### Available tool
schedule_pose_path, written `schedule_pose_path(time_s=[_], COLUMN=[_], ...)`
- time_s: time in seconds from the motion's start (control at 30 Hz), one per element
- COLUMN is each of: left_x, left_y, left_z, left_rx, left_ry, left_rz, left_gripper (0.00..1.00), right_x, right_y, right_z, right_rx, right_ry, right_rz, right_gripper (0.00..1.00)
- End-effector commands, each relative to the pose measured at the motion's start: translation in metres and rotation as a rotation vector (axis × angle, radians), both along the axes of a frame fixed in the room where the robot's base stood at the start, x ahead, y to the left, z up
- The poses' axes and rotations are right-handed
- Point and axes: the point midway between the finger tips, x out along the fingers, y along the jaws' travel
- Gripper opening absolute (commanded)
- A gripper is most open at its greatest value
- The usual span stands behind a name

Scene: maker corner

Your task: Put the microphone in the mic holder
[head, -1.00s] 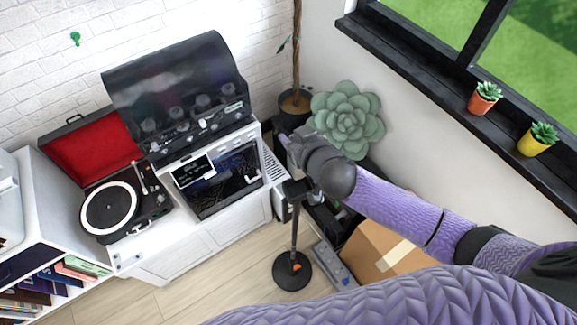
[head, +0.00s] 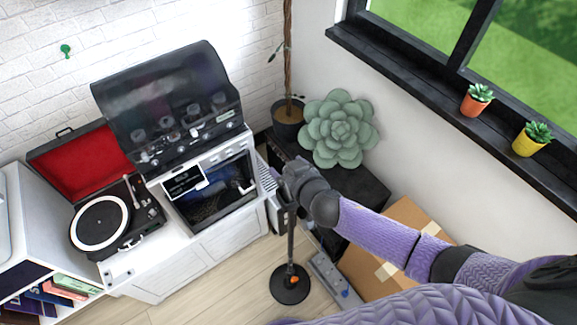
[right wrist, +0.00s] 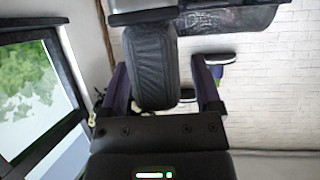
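The black mic stand (head: 291,240) stands on a round base on the floor, in the middle of the head view. Its upper end, with the mic holder, is at or behind my right gripper (head: 287,182) and mostly hidden. In the right wrist view, the two purple fingers of my right gripper (right wrist: 163,85) stand apart. A dark ribbed block (right wrist: 152,65) shows between them, nearer the left finger, with a gap to the right finger. I cannot tell whether this is the microphone; I cannot make out the microphone in the head view. My left gripper is not in view.
A white cabinet (head: 217,252) with an oven (head: 212,190) and an open record player (head: 100,222) stands to the left. A green succulent (head: 338,128), a cardboard box (head: 408,216) and a power strip (head: 325,272) are to the right. Floor left of the stand is clear.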

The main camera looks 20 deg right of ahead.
Motion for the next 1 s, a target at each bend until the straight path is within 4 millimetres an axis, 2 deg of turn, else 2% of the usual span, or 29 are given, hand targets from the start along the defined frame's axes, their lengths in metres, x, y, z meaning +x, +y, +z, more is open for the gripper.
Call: schedule_pose_path(time_s=[0.17,0.27,0.6,0.7,0.93,1.0], left_x=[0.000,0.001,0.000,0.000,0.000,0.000], left_y=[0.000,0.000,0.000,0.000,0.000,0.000], left_z=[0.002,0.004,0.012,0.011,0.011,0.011], left_rx=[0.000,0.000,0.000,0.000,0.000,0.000], left_ry=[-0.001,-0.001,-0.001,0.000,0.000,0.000], left_rz=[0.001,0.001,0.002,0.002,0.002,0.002], left_gripper=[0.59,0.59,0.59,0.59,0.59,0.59], right_x=[0.000,-0.009,-0.081,-0.096,-0.106,-0.106], right_y=[0.000,-0.002,-0.017,-0.020,-0.023,-0.029], right_z=[0.002,0.005,0.040,0.047,0.053,0.037], right_rx=[-0.001,0.001,0.000,0.000,-0.003,-0.030], right_ry=[0.000,0.002,0.002,0.002,0.000,0.034], right_rz=[0.000,0.000,0.002,0.000,-0.001,-0.014], right_gripper=[0.82,0.82,0.82,0.82,0.82,0.82])
